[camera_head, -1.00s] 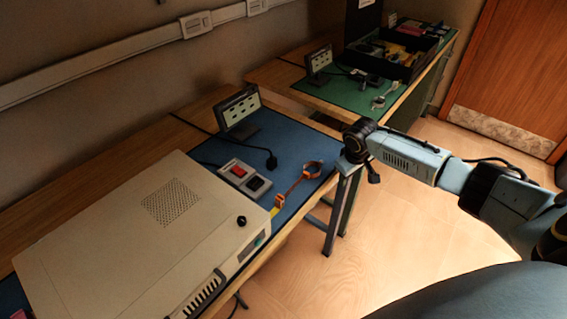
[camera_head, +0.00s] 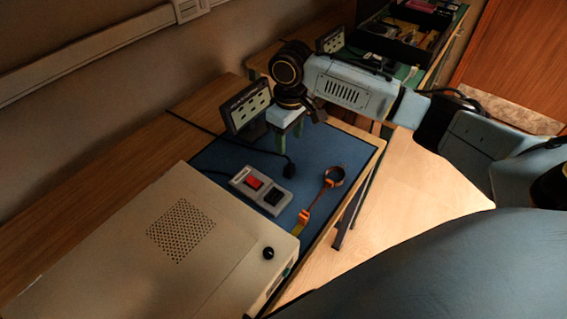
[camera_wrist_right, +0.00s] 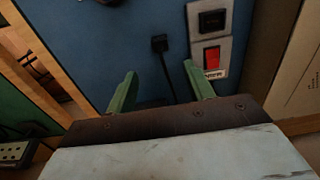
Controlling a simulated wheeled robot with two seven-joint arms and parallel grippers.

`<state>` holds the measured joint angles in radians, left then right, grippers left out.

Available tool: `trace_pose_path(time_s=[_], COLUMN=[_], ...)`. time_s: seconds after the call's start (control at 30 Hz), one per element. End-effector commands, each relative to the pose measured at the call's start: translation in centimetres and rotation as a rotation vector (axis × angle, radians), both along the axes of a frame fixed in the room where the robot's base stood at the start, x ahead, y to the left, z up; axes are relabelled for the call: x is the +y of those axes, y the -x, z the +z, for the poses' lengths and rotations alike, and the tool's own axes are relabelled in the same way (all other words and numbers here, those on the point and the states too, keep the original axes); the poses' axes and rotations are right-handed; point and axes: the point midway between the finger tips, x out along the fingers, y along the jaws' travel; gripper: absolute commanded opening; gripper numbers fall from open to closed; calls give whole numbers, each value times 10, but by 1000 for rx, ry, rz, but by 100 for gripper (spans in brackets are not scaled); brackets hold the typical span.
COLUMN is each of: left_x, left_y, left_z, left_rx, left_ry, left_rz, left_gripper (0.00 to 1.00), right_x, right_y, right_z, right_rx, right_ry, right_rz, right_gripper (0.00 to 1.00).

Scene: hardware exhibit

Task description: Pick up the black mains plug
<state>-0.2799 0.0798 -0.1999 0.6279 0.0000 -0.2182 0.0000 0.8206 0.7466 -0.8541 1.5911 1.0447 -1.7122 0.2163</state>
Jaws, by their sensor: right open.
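The black mains plug (camera_head: 289,170) lies on the blue mat (camera_head: 330,160), with its dark cable running left. In the right wrist view the plug (camera_wrist_right: 159,43) shows just past the fingertips, roughly midway between them, and its cable runs back between the fingers. My right gripper (camera_head: 289,143) points down above the mat, close to the plug, with its green fingers apart. The right wrist view shows the open, empty fingers (camera_wrist_right: 160,70). My left gripper is not in view.
A grey switch box (camera_head: 239,181) with a red and a black switch sits beside the plug.

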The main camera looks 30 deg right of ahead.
Motion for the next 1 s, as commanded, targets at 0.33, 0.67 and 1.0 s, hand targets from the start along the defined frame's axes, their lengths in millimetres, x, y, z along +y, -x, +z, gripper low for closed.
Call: trace_pose_path(time_s=[0.33, 0.67, 1.0], left_x=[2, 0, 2], left_y=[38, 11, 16], left_z=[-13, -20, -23], left_rx=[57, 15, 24], left_ry=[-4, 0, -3], left_rz=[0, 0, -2], left_gripper=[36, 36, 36], right_x=[-1, 0, 0], right_y=[1, -1, -1], right_z=[-58, -96, -113], right_rx=[1, 2, -1], right_ry=[2, 1, 2], right_rz=[-2, -1, -1], right_gripper=[53, 53, 53])
